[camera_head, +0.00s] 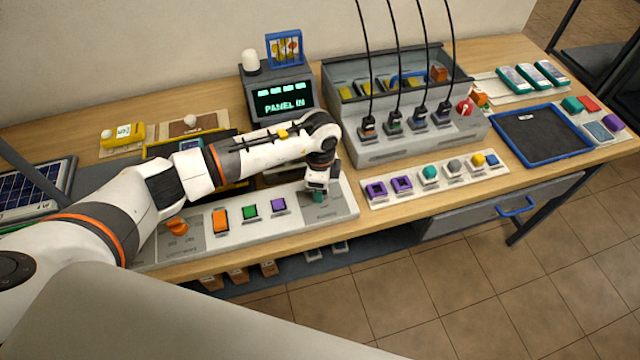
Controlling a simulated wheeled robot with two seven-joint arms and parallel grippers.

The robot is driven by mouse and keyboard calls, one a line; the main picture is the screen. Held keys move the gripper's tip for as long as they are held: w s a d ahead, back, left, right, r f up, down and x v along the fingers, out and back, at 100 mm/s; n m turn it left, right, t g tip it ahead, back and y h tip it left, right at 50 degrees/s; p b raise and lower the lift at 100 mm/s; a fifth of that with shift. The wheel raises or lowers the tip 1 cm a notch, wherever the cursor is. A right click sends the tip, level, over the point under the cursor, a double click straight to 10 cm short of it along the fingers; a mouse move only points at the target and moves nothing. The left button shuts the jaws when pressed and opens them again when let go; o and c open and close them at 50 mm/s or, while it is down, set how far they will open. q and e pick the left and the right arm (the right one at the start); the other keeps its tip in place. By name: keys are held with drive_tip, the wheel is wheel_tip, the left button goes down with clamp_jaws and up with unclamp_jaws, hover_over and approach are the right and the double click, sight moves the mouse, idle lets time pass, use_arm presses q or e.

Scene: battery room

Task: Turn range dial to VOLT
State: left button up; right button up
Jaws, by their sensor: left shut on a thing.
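A long light-grey control panel (255,233) lies along the front of the bench. My left arm reaches over it from the left. My left gripper (318,192) points down at the panel's right end and is shut on a small teal knob (318,197), which it mostly hides. The printing beside this knob is too small to read, so the dial's setting cannot be told. An orange knob (177,226) sits at the panel's left end, apart from the gripper. Orange, green and purple buttons (249,212) lie between them. My right gripper is not in view.
A display reading "PANEL IN" (283,101) stands behind my arm. A grey charging box (400,148) with hanging black cables stands right of the gripper. A strip of small coloured parts (437,184) lies close to the right. A blue-rimmed tray (541,163) is farther right.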

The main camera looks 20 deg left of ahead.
use_arm(q)
drive_tip(key=shift+w+r+n, duration=0.1)
drive_tip(key=shift+n, duration=0.3)
drive_tip(key=o, duration=1)
wheel_tip(320, 180, up, 12)
drive_tip(key=b, duration=0.3)
